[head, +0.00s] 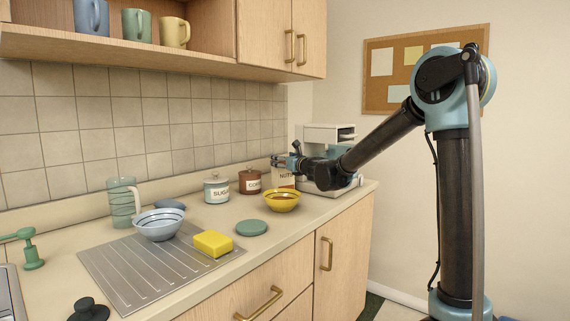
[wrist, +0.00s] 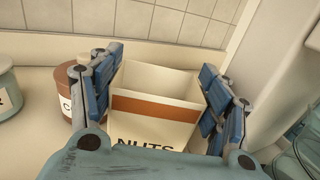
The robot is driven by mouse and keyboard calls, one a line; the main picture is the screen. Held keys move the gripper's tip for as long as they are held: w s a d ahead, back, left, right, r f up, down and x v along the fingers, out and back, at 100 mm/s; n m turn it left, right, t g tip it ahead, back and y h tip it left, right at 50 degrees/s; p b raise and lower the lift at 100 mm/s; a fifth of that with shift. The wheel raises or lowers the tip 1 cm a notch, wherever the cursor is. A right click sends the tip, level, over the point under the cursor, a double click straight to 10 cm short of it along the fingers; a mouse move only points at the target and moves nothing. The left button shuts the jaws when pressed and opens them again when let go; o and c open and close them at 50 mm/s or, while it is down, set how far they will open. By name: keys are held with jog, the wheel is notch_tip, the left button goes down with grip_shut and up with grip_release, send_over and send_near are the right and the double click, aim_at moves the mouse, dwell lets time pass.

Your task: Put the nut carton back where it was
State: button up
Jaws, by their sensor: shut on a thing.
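The nut carton (wrist: 150,128) is a cream, open-topped box with a brown band and the word NUTS. In the wrist view it sits between the two fingers of my gripper (wrist: 160,95), which is shut on its sides. In the head view the carton (head: 283,181) shows partly, at the back right of the counter behind the yellow bowl, with my gripper (head: 283,162) at its top. The arm hides part of it. I cannot tell whether its base touches the counter.
A brown canister (head: 250,181) stands just left of the carton, and a sugar canister (head: 217,188) further left. A yellow bowl (head: 282,202) is in front, with a green lid (head: 251,228) nearby. A white-and-teal machine (head: 318,180) stands close behind on the right.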

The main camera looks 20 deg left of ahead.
jog(key=shift+f, duration=0.4)
jog(key=o, duration=1.6)
jog(key=shift+o, duration=0.2)
jog(key=shift+d, duration=0.1)
